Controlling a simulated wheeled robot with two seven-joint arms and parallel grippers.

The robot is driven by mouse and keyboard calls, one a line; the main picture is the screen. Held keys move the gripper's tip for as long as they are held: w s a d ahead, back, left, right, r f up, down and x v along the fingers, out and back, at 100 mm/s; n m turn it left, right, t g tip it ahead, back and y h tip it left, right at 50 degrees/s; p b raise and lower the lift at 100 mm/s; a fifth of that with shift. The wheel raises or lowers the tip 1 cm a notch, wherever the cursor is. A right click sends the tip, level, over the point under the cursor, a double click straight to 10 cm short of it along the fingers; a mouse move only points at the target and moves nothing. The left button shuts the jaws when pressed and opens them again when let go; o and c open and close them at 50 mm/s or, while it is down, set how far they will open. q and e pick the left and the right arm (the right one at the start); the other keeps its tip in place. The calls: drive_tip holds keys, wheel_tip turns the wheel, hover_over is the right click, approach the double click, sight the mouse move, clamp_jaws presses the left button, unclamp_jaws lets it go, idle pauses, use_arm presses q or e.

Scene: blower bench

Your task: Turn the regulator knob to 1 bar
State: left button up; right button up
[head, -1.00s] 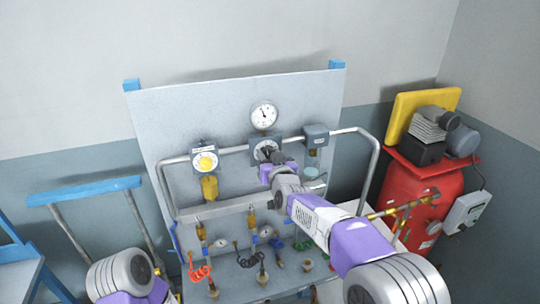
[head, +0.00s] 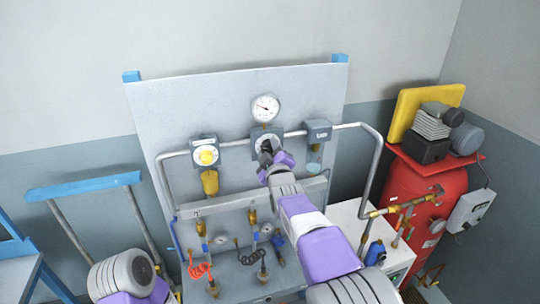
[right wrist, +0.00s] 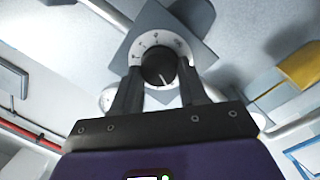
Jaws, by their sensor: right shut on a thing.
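The regulator knob (right wrist: 158,68) is black with a white pointer line, on a round white dial (right wrist: 160,42) with dark marks. In the right wrist view the two fingers of my right gripper (right wrist: 160,82) stand on either side of the knob and are shut on it. In the head view my right gripper (head: 266,150) covers much of the regulator (head: 265,133). A round pressure gauge (head: 265,107) is above the regulator; its needle shows, but its figures are too small to read. My left gripper is not in view; only my left arm shows at lower left.
A red tank (head: 425,200) with a compressor stands at the right.

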drive_tip(key=shift+f+n+b, duration=0.1)
drive_tip(key=shift+n+b, duration=0.55)
drive_tip(key=shift+n, duration=0.45)
drive_tip(key=o, duration=1.1)
drive_tip(key=shift+c, duration=0.2)
drive_tip(key=shift+s+d, duration=0.1)
drive_tip(key=shift+s, duration=0.4)
drive_tip(key=b+v, duration=0.1)
drive_tip(key=v, duration=0.5)
drive_tip(key=shift+s, duration=0.3)
